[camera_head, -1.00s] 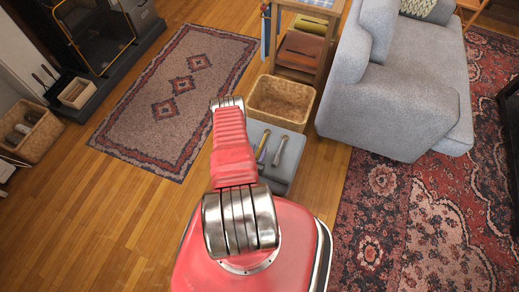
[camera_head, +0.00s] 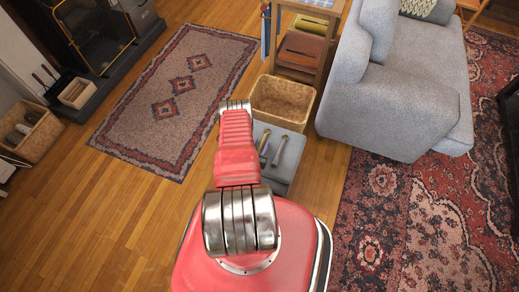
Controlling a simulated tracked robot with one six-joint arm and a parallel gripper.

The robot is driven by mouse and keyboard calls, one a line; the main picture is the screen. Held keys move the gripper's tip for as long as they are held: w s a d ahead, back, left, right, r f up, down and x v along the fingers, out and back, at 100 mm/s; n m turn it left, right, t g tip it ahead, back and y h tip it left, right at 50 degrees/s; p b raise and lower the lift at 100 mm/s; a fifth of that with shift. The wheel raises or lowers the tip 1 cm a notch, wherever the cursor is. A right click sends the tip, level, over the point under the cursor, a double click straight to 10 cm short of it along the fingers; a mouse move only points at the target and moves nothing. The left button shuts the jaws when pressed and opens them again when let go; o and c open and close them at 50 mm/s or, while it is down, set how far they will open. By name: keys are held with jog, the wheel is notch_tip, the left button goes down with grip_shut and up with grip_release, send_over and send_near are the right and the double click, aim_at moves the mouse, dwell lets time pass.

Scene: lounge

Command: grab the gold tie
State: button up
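I cannot pick out a gold tie for certain. Two slim things lie on a grey tray or box (camera_head: 290,172) just right of my red arm: a yellowish one (camera_head: 263,150) and a pale gold-tan one (camera_head: 279,151). Both are too small to name. The yellowish one is close beside my arm in the picture. My arm reaches forward from my red body, and its metal joint is at the far end. My gripper is not visible, so its state and anything in it are hidden.
A wicker basket (camera_head: 281,101) stands beyond the grey box. Behind it is a wooden shelf unit (camera_head: 302,52) with folded cloths. A grey sofa (camera_head: 390,110) stands at the right. A patterned rug (camera_head: 173,97) and bare wood floor lie open at the left.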

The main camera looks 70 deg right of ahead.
aim_at(261, 145)
jog(key=shift+c, duration=0.4)
grip_shut()
jog(key=shift+r, duration=0.15)
notch_tip(261, 145, up, 10)
dwell(0.7)
dwell(0.5)
